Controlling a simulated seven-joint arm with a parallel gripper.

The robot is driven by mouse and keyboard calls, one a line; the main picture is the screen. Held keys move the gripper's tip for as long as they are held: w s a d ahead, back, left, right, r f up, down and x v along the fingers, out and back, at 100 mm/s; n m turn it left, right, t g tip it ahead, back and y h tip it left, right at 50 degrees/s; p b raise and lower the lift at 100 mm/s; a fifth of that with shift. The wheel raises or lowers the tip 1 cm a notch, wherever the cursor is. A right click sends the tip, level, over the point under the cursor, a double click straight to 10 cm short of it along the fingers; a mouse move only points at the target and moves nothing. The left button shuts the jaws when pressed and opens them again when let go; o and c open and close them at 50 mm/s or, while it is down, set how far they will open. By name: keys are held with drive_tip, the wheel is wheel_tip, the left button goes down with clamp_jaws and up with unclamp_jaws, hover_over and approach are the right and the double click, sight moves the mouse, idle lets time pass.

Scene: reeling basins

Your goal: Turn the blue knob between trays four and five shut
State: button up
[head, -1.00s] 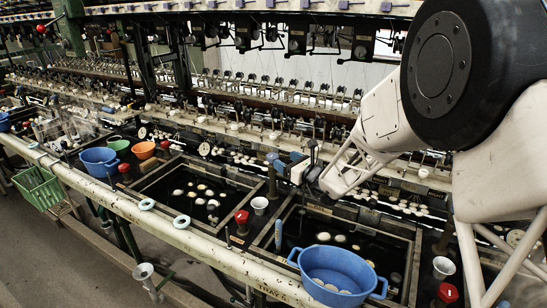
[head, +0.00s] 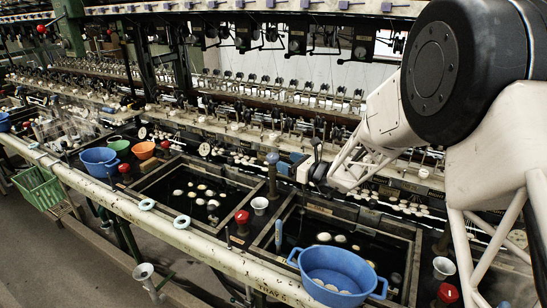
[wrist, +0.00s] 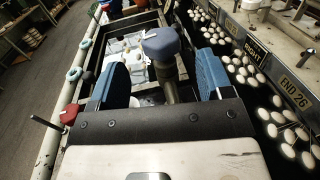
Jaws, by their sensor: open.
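The blue knob (head: 272,158) tops an upright post at the back, between two dark basins. In the wrist view the knob (wrist: 162,42) and its metal stem lie ahead, between and beyond my two blue finger pads. My gripper (head: 290,163) is open and empty, just right of the knob in the head view. In the wrist view my gripper (wrist: 162,80) has its pads well apart, with a gap on each side of the stem. The left basin (head: 150,208) and right basin (head: 262,243) hold dark water and pale cocoons.
A blue colander (head: 338,270) sits at the right basin's front. A red knob (head: 242,216) and a white cup (head: 260,205) stand between the basins. Reeling machinery (head: 250,95) fills the back. White cocoons (wrist: 240,65) lie close to the right in the wrist view.

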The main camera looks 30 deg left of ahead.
sight(278, 158)
drive_tip(key=shift+w+a, duration=0.15)
drive_tip(key=shift+a, duration=0.95)
drive_tip(key=shift+w+a, duration=0.2)
drive_tip(key=shift+a, duration=0.95)
drive_tip(key=shift+w+a, duration=0.15)
drive_tip(key=shift+a, duration=0.95)
drive_tip(key=shift+c, duration=0.2)
drive_tip(key=c, duration=0.9)
drive_tip(key=shift+r+m+t, duration=0.1)
drive_tip(key=shift+m+t, duration=0.6)
drive_tip(key=shift+t, duration=0.4)
drive_tip(key=o, duration=0.9)
drive_tip(key=shift+o, duration=0.2)
drive_tip(key=shift+d, duration=0.1)
